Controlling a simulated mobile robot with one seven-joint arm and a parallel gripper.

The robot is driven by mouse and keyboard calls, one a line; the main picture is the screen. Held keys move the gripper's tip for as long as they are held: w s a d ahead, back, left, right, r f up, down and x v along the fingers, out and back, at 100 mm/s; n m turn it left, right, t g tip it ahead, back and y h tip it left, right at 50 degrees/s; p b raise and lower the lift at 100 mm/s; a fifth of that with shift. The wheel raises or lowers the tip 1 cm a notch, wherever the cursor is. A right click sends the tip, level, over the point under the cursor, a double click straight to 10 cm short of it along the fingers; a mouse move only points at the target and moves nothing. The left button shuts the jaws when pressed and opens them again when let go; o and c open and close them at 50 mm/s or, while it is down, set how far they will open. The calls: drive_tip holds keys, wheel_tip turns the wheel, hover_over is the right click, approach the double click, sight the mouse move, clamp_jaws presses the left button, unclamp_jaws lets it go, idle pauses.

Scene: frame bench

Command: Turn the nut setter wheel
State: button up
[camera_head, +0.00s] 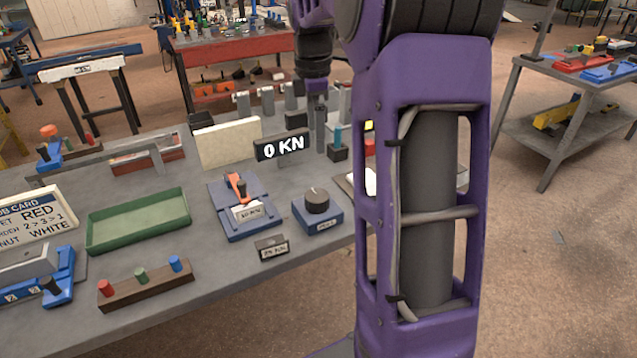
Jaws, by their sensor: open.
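A dark round wheel (317,200) sits on top of a small blue box (318,219) near the bench's right front. The box has a small label that I cannot read clearly, and I take this for the nut setter wheel. My gripper (317,122) points down behind the display, farther back than the wheel and apart from it. It is open, with nothing seen between its fingers. The fingers are small and hard to separate from the grey posts behind.
A display (283,146) reads "0 KN".

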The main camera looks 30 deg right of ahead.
sight(315, 195)
drive_tip(key=shift+y, duration=0.3)
drive_tip(key=f, duration=0.6)
drive_tip(key=f+b, duration=0.1)
drive_tip(key=f, duration=1.1)
drive_tip(key=shift+s+a+b, duration=0.1)
drive_tip(key=shift+a+b, duration=0.15)
drive_tip(key=shift+b, duration=0.05)
drive_tip(key=c, duration=1.3)
